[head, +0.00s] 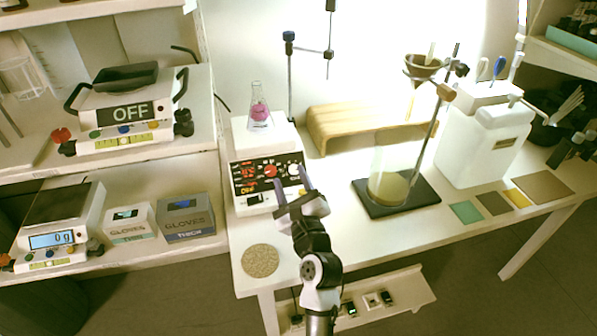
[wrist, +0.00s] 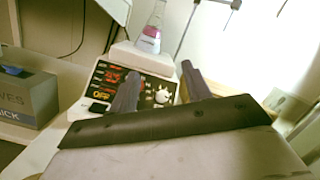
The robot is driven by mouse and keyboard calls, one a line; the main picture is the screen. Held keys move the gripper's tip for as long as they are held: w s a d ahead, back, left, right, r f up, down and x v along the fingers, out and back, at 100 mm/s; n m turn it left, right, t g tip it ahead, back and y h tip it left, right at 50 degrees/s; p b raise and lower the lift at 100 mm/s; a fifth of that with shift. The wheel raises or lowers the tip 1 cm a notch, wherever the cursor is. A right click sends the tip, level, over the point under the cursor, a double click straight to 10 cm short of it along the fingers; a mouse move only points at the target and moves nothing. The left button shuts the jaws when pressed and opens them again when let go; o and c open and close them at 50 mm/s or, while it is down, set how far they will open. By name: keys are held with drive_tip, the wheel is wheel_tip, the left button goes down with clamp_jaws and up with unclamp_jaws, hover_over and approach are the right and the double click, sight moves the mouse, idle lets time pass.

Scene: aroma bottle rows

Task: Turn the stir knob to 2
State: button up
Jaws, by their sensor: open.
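The hotplate stirrer (head: 264,140) stands on the white table with a black control panel (head: 245,178) on its front. The panel has red displays, a red knob (head: 270,171) and a white knob (head: 293,170); I cannot read which one is for stirring. A flask with pink liquid (head: 260,115) stands on its top plate. My gripper (head: 291,181) is open and empty in front of the panel's right part. In the wrist view the white knob (wrist: 162,96) shows between the fingers (wrist: 158,78), and the left finger covers part of the panel. I see no contact with either knob.
A stand with a beaker (head: 388,185) on a black base is to the right, before a wooden arched shelf (head: 365,122). A round speckled mat (head: 260,261) lies at the front left corner. Glove boxes (head: 187,217) and scales stand left.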

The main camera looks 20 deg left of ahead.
sight(296, 172)
drive_tip(key=d+f+m, duration=0.1)
drive_tip(key=f+m, duration=0.1)
drive_tip(key=d+f+m+g+h, duration=0.1)
drive_tip(key=d+f+m, duration=0.1)
drive_tip(key=f, duration=0.1)
drive_tip(key=d+f+m, duration=0.2)
drive_tip(key=f, duration=0.1)
drive_tip(key=shift+s+d+m+g+p, duration=0.1)
drive_tip(key=shift+s+m+g+p, duration=0.05)
drive_tip(key=shift+m+g+p, duration=0.15)
drive_tip(key=x, duration=0.4)
drive_tip(key=p+x, duration=0.1)
drive_tip(key=x, duration=0.4)
drive_tip(key=p+x, duration=0.1)
drive_tip(key=x, duration=0.3)
drive_tip(key=shift+w+f, duration=0.3)
drive_tip(key=c, duration=1)
drive_tip(key=shift+f, duration=0.1)
